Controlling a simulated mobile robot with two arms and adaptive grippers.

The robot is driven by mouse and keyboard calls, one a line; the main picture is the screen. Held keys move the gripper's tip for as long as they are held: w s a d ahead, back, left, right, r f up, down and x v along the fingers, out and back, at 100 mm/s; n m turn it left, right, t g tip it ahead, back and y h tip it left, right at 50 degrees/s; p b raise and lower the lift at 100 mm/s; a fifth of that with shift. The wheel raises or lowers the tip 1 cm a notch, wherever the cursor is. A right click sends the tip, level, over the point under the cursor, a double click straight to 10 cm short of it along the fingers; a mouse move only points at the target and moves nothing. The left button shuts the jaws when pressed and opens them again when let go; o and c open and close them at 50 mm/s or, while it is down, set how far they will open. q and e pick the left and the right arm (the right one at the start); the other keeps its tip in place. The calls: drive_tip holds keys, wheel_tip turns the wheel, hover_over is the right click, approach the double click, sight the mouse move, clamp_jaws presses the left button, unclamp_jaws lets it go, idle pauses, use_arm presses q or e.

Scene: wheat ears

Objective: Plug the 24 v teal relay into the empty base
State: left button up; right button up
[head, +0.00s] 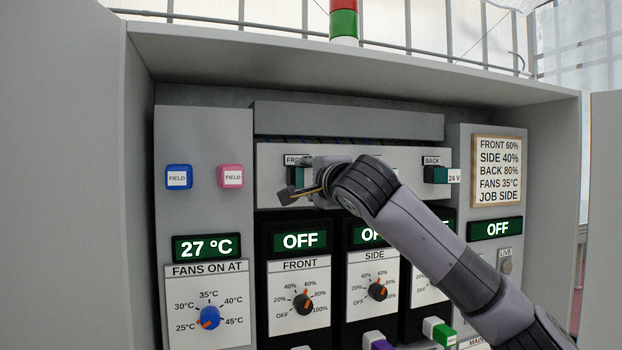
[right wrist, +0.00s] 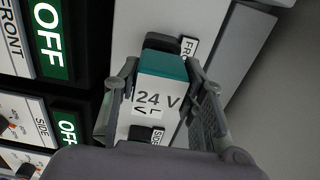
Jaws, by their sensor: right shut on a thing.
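The teal relay (right wrist: 160,68), with a white "24 V" face, is between the fingers of my right gripper (right wrist: 164,88) in the right wrist view. The gripper is shut on it. In the head view, my right gripper (head: 303,182) is at the left end of the light panel, by the FRONT label, with some teal (head: 299,174) showing. A black base (right wrist: 163,42) shows behind the relay beside the FRONT label; whether the relay touches it I cannot tell. My left gripper is not in view.
Dials and OFF displays (head: 300,241) lie below the panel. A green-and-white block (head: 440,332) and a purple block (head: 378,340) are at the bottom. Cabinet walls enclose both sides; my arm hides the panel's middle.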

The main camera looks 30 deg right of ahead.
drive_tip(key=shift+p+x, duration=0.3)
drive_tip(key=shift+x, duration=0.65)
drive_tip(key=o, duration=1.2)
drive_tip(key=shift+w, duration=0.1)
drive_tip(key=shift+o, duration=0.2)
